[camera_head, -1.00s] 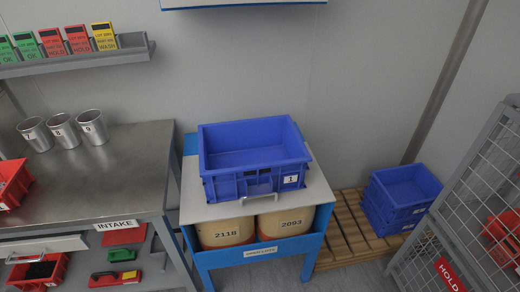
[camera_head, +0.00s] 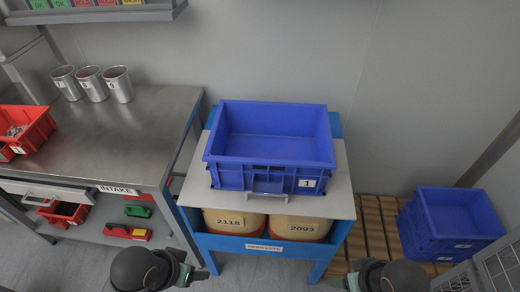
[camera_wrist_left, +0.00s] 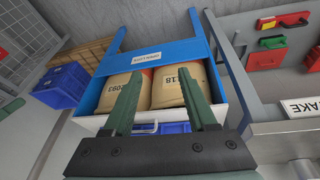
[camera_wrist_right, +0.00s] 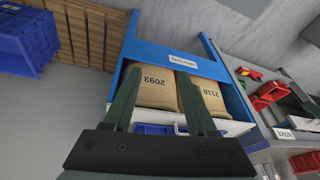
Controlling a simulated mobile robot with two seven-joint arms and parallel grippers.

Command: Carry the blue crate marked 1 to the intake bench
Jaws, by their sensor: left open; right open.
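The blue crate marked 1 (camera_head: 235,178) sits upright and empty on the white top of a blue stand (camera_head: 345,205), its label on the front wall at right. A small part of it shows in the left wrist view (camera_wrist_left: 175,127). The intake bench (camera_head: 130,150), a grey metal table with an INTAKE label, stands left of the stand. My left gripper (camera_head: 190,268) is open and empty, low in front of the stand's left side. My right gripper (camera_head: 343,282) is open and empty, in front of its right side. Both are apart from the crate.
Several metal cups (camera_head: 92,84) and a red bin (camera_head: 28,128) stand on the bench; its front right top is clear. Tubs marked 2118 and 2093 (camera_head: 300,228) sit under the stand's top. Stacked blue crates (camera_head: 455,215) stand right on a wooden pallet (camera_head: 375,225), near a mesh cage (camera_head: 500,265).

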